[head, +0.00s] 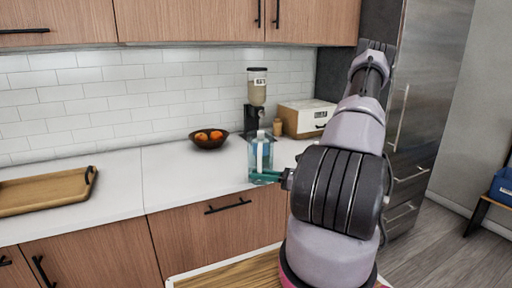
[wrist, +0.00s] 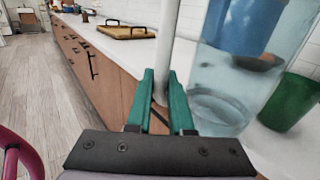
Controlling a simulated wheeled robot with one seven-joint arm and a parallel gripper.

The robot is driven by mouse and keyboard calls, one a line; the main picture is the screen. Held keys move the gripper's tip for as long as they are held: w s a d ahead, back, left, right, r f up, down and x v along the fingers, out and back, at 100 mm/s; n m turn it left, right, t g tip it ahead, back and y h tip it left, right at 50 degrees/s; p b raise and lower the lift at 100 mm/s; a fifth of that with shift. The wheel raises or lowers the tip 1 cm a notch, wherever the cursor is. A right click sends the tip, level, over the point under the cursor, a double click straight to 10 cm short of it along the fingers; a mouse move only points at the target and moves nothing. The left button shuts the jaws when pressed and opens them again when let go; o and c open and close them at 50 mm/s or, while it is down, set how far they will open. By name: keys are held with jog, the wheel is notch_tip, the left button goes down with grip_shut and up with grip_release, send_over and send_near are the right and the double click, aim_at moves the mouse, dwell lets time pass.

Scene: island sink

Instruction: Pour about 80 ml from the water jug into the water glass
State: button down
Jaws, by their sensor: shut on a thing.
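My gripper (wrist: 162,92) has its teal fingers shut on the pale upright handle of the clear water jug (wrist: 216,75). In the head view the jug (head: 253,155) looks upright at the front part of the white counter. I cannot tell whether its base touches the counter. Bluish, clear liquid or glass shows low in the jug. A blue shape (wrist: 243,28) shows through or behind the jug's wall in the wrist view. I cannot pick out the water glass for certain; it may be hidden behind the jug or my arm.
A green cup (wrist: 289,102) stands right of the jug in the wrist view. Behind the jug are a bowl of oranges (head: 209,137), a dispenser (head: 256,95) and a white-fronted box (head: 306,117). A wooden tray (head: 45,191) lies at left, with clear counter between.

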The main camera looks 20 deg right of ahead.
aim_at(261, 133)
jog(key=shift+r, duration=0.1)
jog(key=shift+r+m, duration=1.1)
jog(key=shift+r, duration=0.1)
jog(key=shift+w+d+r+m+g+h, duration=0.15)
jog(key=shift+r+m+g+h, duration=0.15)
jog(key=shift+r+m, duration=0.55)
jog(key=shift+w+d+r+m, duration=0.2)
jog(key=shift+w+r+m, duration=0.25)
jog(key=shift+r+m, duration=0.35)
jog(key=shift+w+d+r+m+g, duration=0.35)
jog(key=shift+w+r+m, duration=0.2)
jog(key=shift+m, duration=0.3)
jog(key=m, duration=0.1)
jog(key=w+r+m+g, duration=0.1)
jog(key=shift+d+m, duration=0.2)
jog(key=shift+m, duration=0.1)
jog(key=shift+w+d+r+m+g, duration=0.15)
jog(key=shift+w+r+m, duration=0.15)
jog(key=shift+r+m, duration=0.25)
jog(key=shift+w+d+r+m+g, duration=0.15)
jog(key=shift+w+r+m, duration=0.15)
jog(key=shift+r, duration=0.5)
jog(key=shift+w+d+r+m+g, duration=0.15)
jog(key=shift+w+r+m, duration=0.1)
jog(key=shift+r+m, duration=0.3)
jog(key=shift+w+d+r, duration=0.1)
jog(key=shift+w+r, duration=0.15)
jog(key=shift+r, duration=0.25)
